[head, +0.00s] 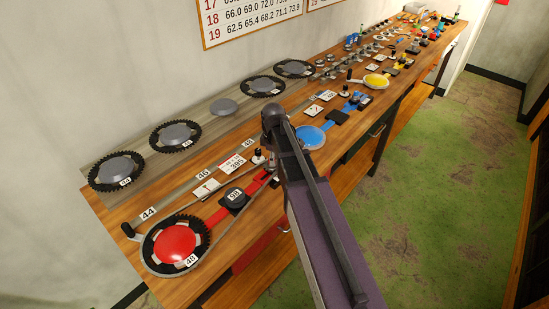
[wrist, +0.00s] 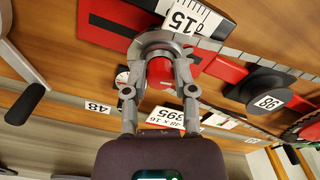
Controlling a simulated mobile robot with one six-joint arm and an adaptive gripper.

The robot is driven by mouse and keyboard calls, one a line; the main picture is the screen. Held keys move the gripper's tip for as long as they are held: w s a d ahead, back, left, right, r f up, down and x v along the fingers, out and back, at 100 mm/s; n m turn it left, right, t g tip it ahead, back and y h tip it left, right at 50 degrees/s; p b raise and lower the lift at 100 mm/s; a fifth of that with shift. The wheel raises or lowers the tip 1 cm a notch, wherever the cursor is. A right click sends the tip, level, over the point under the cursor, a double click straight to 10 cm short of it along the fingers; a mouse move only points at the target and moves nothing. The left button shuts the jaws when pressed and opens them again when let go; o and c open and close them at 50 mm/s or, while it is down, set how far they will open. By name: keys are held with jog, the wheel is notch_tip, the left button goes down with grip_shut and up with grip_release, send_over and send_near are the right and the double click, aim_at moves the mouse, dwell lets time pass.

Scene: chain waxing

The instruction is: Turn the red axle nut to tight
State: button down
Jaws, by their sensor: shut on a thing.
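In the wrist view my gripper (wrist: 160,85) has its two grey fingers closed on the sides of the red axle nut (wrist: 160,70). A grey curved band arcs around the far side of the nut and fingers. The nut sits over a red slide (wrist: 228,68) with a numbered card on it. How far the nut is turned cannot be told. In the head view my arm hides the gripper and the nut; the red bar (head: 262,183) runs in under it.
A chain (wrist: 240,53) runs from beside the nut past a black numbered knob (wrist: 265,85). In the head view a large red-centred chainring (head: 175,243) sits at the near end of the wooden bench (head: 215,272). A blue disc (head: 310,137) lies beyond my arm. Green floor at right is clear.

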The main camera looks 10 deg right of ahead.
jog(key=shift+w+a, duration=0.25)
dwell(0.7)
jog(key=shift+m, duration=0.4)
jog(key=m, duration=1.9)
jog(key=shift+m, duration=0.3)
